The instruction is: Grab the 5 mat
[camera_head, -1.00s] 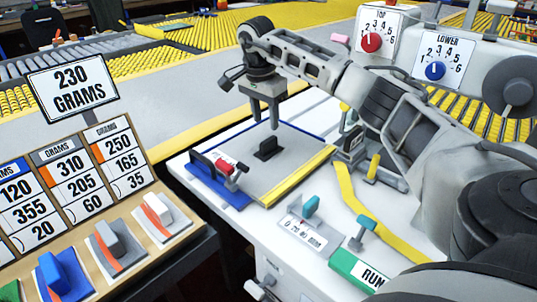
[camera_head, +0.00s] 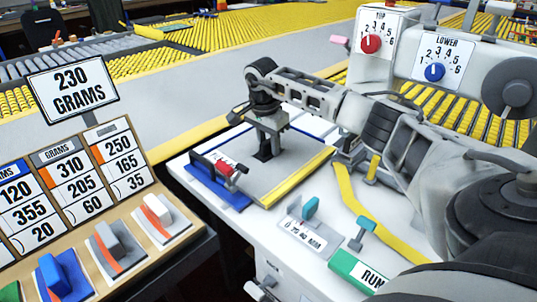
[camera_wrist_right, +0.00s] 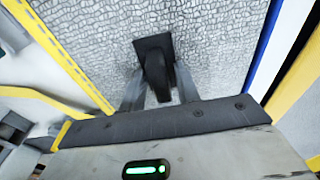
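A grey mat (camera_head: 288,165) with a yellow strip along its near right edge and blue edging lies on the white table. A black handle (camera_wrist_right: 154,48) stands up from it; my arm partly hides it in the head view. My right gripper (camera_head: 266,150) is down at the handle. In the right wrist view, its two fingers (camera_wrist_right: 160,92) stand on either side of the handle, apart, and I see no clear closing on it. No number 5 is readable on the mat. My left gripper is out of view.
A red clamp (camera_head: 228,170) on a blue base sits at the mat's left edge. A sample board (camera_head: 70,190) under a 230 GRAMS sign stands at left.

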